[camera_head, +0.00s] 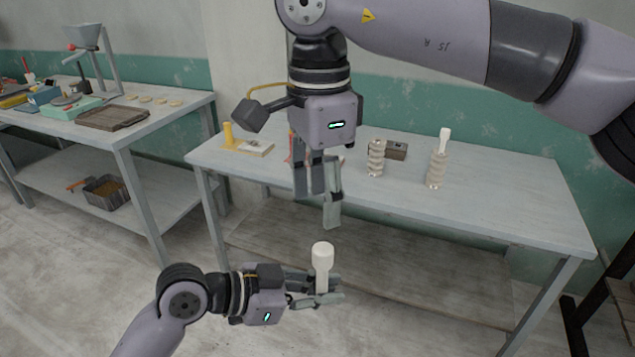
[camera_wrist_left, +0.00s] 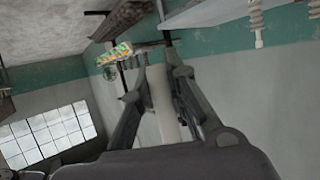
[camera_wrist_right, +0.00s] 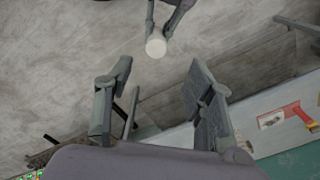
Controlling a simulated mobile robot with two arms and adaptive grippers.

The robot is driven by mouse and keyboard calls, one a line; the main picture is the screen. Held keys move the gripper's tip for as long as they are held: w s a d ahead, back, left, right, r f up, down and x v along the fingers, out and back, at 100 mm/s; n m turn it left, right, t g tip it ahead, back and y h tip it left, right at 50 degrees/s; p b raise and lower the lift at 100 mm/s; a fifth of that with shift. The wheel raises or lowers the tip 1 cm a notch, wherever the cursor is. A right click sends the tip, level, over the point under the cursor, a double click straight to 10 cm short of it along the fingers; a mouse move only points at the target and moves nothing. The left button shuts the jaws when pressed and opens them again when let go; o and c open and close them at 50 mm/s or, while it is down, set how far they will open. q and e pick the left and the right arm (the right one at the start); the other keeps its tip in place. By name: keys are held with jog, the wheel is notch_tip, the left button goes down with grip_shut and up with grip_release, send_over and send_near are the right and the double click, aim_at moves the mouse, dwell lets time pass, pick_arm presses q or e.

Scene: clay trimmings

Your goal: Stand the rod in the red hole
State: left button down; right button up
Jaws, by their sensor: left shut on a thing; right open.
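The white rod (camera_head: 322,262), with a thicker upper end, stands upright in my left gripper (camera_head: 318,290), in front of the table. My left gripper is shut on its lower part. The rod also shows between the fingers in the left wrist view (camera_wrist_left: 161,100), and its round end shows in the right wrist view (camera_wrist_right: 156,46). My right gripper (camera_head: 320,195) is open and empty, pointing down above and behind the rod, at the table's front edge. I cannot make out the red hole in any view; my right gripper covers part of the table.
On the table (camera_head: 500,205) stand two ribbed posts, a shorter one (camera_head: 376,160) and a taller one (camera_head: 437,170) with a white top. A small brown box (camera_head: 396,150) lies behind them. A yellow item (camera_head: 228,135) stands at left. The table's right part is clear.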

aim_at(319, 247)
notch_tip(319, 247, down, 10)
jog(key=shift+f, duration=0.25)
dwell(0.3)
pick_arm(q)
jog(key=shift+s, duration=0.1)
pick_arm(e)
jog(key=shift+a, duration=0.1)
grip_shut()
pick_arm(q)
jog(key=c, duration=1.7)
grip_release()
jog(key=shift+d, duration=0.1)
jog(key=shift+o, duration=0.9)
